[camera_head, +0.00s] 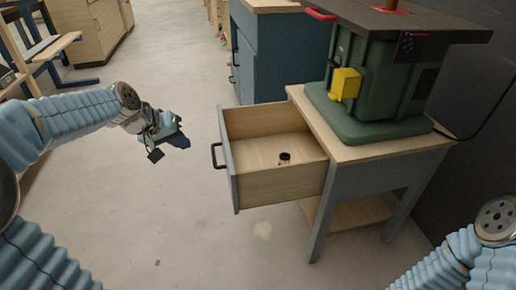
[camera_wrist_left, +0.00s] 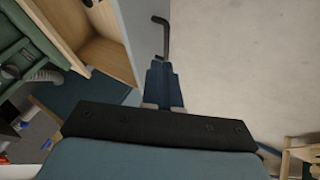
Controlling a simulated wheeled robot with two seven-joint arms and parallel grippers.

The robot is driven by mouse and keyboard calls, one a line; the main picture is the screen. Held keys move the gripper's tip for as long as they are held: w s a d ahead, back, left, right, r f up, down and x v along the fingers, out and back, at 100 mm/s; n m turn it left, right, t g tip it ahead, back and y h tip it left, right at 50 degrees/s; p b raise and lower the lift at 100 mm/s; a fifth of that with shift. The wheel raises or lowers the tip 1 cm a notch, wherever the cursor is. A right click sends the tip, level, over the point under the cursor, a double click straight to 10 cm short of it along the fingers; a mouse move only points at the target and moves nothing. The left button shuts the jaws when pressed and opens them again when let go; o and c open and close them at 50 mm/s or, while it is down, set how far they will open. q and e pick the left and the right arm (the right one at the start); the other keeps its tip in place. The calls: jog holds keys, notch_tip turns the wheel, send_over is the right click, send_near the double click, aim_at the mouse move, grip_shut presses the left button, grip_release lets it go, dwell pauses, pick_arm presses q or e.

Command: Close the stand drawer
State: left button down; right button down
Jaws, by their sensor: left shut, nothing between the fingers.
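The stand drawer (camera_head: 232,172) is pulled out to the left of the stand (camera_head: 345,150) in the head view. It has a grey front, light wooden sides and a black handle (camera_head: 217,156). A small dark round object (camera_head: 284,158) lies inside it. My left gripper (camera_head: 181,140) is shut and empty, to the left of the drawer front and apart from it. In the left wrist view the shut fingers (camera_wrist_left: 161,72) point toward the black handle (camera_wrist_left: 161,38), beside the grey drawer front (camera_wrist_left: 118,30). My right gripper is out of view.
A green machine (camera_head: 375,90) with a yellow box stands on the stand. A blue cabinet (camera_head: 285,55) stands behind the drawer. A wooden cabinet (camera_head: 90,28) and a bench (camera_head: 50,48) are at the far left. The floor (camera_head: 170,215) left of the drawer is clear.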

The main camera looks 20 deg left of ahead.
pick_arm(q)
jog(key=w+d+f, duration=0.5)
jog(key=w+f, duration=0.1)
jog(key=w, duration=0.1)
jog(key=shift+w+d+f, duration=0.2)
jog(key=shift+w+d, duration=0.1)
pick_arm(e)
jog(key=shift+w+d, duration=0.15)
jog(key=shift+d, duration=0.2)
pick_arm(q)
jog(key=shift+d, duration=0.15)
